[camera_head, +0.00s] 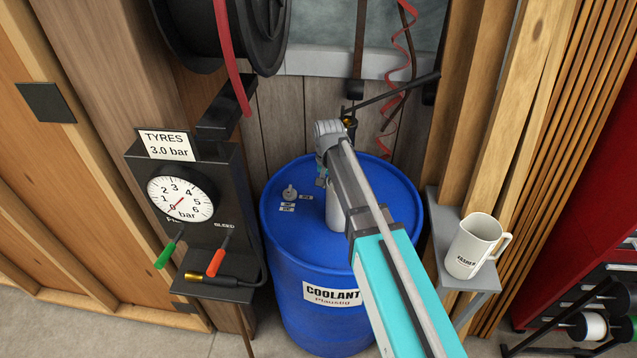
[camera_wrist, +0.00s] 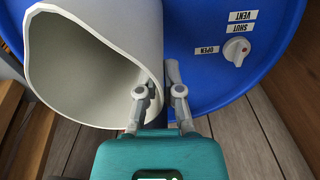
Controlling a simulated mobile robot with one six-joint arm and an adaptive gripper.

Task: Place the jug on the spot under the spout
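A pale jug (camera_head: 334,208) is at the blue coolant drum's lid, mostly hidden behind my arm in the head view. In the wrist view the jug (camera_wrist: 80,75) fills the left side, its wide mouth toward the camera. My gripper (camera_wrist: 161,82) is at its rim side, fingers close together and apparently shut on its edge or handle; the contact is partly hidden. The gripper (camera_head: 322,178) is largely hidden in the head view. I cannot tell whether the jug rests on the lid. A brass-tipped fitting (camera_head: 348,122), possibly the spout, shows behind my wrist.
The blue drum (camera_head: 290,270) carries a small valve knob (camera_head: 290,193). A second white jug (camera_head: 474,246) stands on a grey shelf (camera_head: 447,213) at right. A tyre gauge post (camera_head: 190,160) is left; a hose reel (camera_head: 225,30) hangs above.

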